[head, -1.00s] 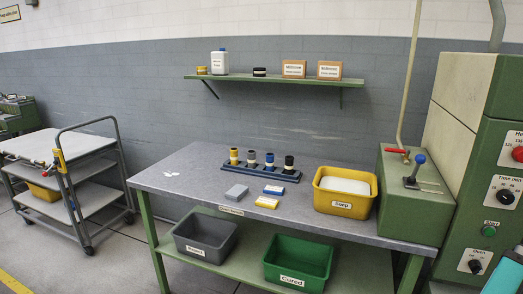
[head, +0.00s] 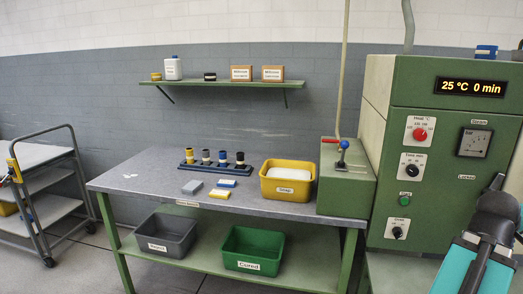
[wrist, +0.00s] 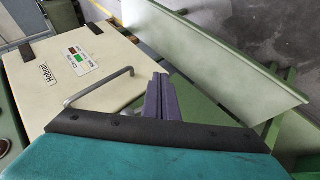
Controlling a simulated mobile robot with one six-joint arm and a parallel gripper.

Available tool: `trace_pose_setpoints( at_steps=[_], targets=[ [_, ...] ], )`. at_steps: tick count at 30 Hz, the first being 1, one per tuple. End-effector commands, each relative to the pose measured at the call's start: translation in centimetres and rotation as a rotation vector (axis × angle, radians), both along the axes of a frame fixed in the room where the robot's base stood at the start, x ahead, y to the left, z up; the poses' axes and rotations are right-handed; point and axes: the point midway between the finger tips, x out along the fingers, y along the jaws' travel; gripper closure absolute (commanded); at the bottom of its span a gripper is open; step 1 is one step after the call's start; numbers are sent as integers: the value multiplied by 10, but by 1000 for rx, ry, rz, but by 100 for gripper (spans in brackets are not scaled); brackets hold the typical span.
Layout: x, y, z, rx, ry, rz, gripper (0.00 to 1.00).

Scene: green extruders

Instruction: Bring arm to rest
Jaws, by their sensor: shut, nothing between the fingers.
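My gripper (wrist: 160,98) shows in the wrist view as two purple-grey fingers pressed together. They are shut with nothing between them. A black edge and a teal part of my arm fill the bottom of that view. Beyond the fingers are a cream panel (wrist: 85,70) with a bent grey handle (wrist: 100,88) and a label. I cannot tell whether the fingers touch anything. In the head view my teal and black arm is at the lower right, in front of the green oven cabinet (head: 440,130).
The workbench (head: 150,185) holds a rack of dark and yellow parts (head: 215,168), a yellow Soap bin (head: 287,196) and small blocks. Grey (head: 165,236) and green (head: 252,250) bins sit below. A trolley (head: 45,180) stands left. The wrist view shows a long green panel (wrist: 220,55).

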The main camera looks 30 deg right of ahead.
Motion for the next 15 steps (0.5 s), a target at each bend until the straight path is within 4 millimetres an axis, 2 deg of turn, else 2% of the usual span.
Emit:
trace_pose_setpoints(
  at_steps=[5,15],
  targets=[
    [8,2,1,0,0,14,100],
    [47,9,-10,20,5,73,100]
  ],
)
